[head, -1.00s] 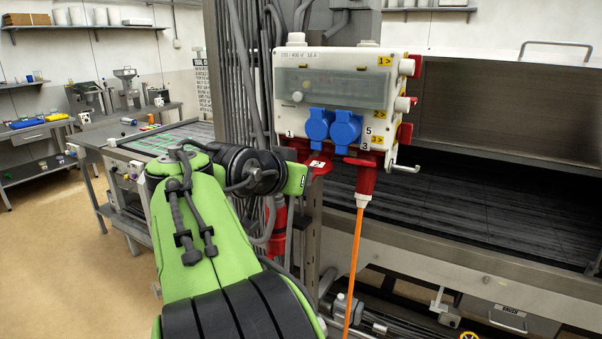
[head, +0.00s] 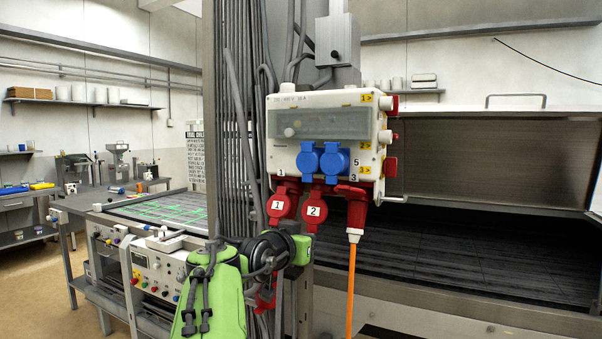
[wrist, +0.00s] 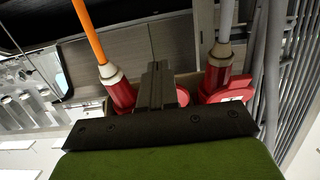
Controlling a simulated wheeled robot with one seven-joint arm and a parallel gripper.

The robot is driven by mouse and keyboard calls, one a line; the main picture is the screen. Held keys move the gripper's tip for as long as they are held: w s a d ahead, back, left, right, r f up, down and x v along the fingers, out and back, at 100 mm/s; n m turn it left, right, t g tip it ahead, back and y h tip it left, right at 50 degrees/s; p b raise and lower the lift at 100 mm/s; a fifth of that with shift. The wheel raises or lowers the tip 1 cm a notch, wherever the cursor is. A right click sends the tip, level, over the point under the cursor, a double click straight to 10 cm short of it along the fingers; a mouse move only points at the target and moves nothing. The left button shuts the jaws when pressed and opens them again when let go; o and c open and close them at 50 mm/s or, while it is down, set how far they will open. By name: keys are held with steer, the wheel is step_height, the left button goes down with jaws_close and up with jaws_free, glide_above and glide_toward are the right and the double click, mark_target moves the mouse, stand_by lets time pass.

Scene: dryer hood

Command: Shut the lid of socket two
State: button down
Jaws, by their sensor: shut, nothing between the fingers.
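The socket box (head: 325,128) is white with red sockets along its underside. The red lid of socket two (head: 313,209) shows its "2" label to the head camera, at much the same slant as lid one (head: 281,204). Whether it is fully seated I cannot tell. My gripper (wrist: 160,84) is shut and empty. In the wrist view its fingers stand between the plug with the orange cable and another red plug, in front of a partly hidden red part (wrist: 181,99). In the head view my wrist hides the fingers, just below lid two; contact is not visible.
A red plug (head: 356,210) with an orange cable sits in socket three, right beside lid two. Another red plug (wrist: 217,68) shows right of my fingers. Blue socket lids (head: 334,161) are above. Grey conduits and a column stand left; a steel hood is right.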

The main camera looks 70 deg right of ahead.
steer(key=x, duration=0.2)
steer(key=f+b+x, duration=0.1)
steer(key=x, duration=0.1)
steer(key=shift+d, duration=0.25)
stand_by(1.2)
